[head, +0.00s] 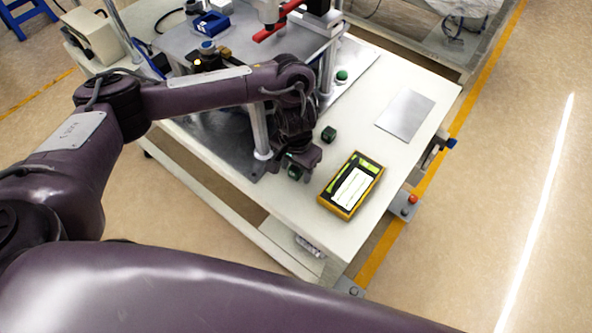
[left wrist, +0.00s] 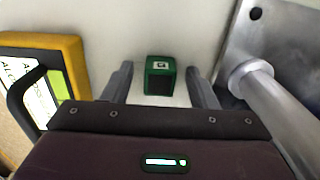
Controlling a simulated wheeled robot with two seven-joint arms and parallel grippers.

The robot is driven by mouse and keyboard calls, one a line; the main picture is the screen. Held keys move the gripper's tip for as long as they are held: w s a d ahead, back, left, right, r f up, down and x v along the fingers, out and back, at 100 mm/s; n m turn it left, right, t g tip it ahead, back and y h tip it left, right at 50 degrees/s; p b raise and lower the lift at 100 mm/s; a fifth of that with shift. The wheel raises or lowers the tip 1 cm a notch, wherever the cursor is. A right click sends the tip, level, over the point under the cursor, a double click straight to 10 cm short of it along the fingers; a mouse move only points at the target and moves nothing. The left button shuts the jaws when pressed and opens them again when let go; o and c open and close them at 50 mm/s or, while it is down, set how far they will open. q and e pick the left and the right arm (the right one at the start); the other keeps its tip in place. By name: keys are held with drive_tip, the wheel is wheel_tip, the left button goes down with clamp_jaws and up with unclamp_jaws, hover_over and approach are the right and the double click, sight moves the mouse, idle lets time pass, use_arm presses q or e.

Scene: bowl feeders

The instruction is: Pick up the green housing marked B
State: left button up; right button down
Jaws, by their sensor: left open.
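A small dark green housing (left wrist: 160,75) with a white label stands on the white tabletop in the left wrist view. The mark on its label is too small to read. My left gripper (head: 296,168) is open over the table, and its two fingers lie on either side of this housing in the wrist view, with gaps to both. Another dark green housing (head: 329,133) stands apart, to the upper right of the gripper. My right gripper is not in view.
A yellow-framed device (head: 351,186) lies near the table's front edge, close to the gripper; it also shows in the wrist view (left wrist: 72,52). A metal post (left wrist: 262,80) on a steel plate stands on the other side. A grey sheet (head: 405,115) lies farther right.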

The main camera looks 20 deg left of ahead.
use_arm(q)
drive_tip(key=c, duration=1)
drive_tip(key=shift+c, duration=0.2)
drive_tip(key=shift+r, duration=0.2)
